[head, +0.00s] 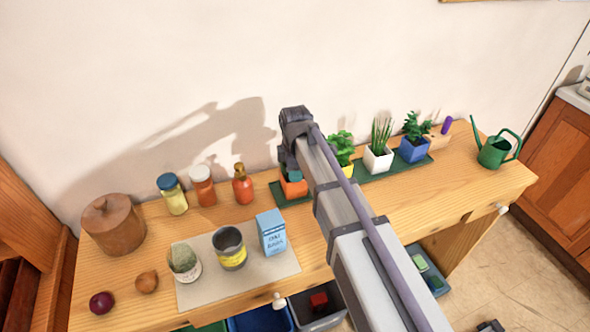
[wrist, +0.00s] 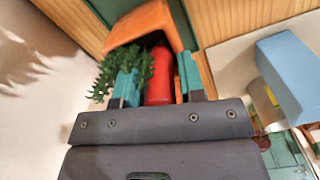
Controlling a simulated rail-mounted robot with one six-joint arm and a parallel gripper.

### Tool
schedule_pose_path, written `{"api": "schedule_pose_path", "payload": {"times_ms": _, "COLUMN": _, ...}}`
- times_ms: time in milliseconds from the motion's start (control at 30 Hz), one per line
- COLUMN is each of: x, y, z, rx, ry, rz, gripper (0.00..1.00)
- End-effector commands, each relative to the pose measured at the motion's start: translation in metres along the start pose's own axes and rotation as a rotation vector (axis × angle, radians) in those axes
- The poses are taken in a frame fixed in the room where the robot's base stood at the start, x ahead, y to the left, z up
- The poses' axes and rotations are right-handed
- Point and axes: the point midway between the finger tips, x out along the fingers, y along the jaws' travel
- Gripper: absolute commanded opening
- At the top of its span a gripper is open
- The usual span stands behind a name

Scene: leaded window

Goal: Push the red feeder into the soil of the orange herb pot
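The orange herb pot (head: 294,189) stands at the left end of a green strip on the bench, and its wall also shows at the top of the wrist view (wrist: 140,22). A green herb (wrist: 103,78) sticks out at its left there. The red feeder (wrist: 160,78) is at the pot, between the teal fingers of my gripper (wrist: 158,86). A narrow gap shows on each side of the feeder, so the fingers look open around it. My gripper (head: 291,172) is right over the pot in the head view. The feeder's lower end and the soil contact are hidden.
A yellow pot (head: 345,170), a white pot (head: 378,160) and a blue pot (head: 414,150) stand to the right on the strip. A sauce bottle (head: 242,185) is close left of the orange pot. A blue carton (head: 271,233) and tins stand on a mat in front.

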Motion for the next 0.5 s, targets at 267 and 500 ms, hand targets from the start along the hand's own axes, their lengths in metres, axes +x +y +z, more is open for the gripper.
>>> {"api": "schedule_pose_path", "payload": {"times_ms": 267, "x": -0.0003, "y": 0.0, "z": 0.0, "rx": 0.0, "ry": 0.0, "rz": 0.0, "gripper": 0.57}}
{"api": "schedule_pose_path", "payload": {"times_ms": 500, "x": -0.0064, "y": 0.0, "z": 0.0, "rx": 0.0, "ry": 0.0, "rz": 0.0, "gripper": 0.57}}
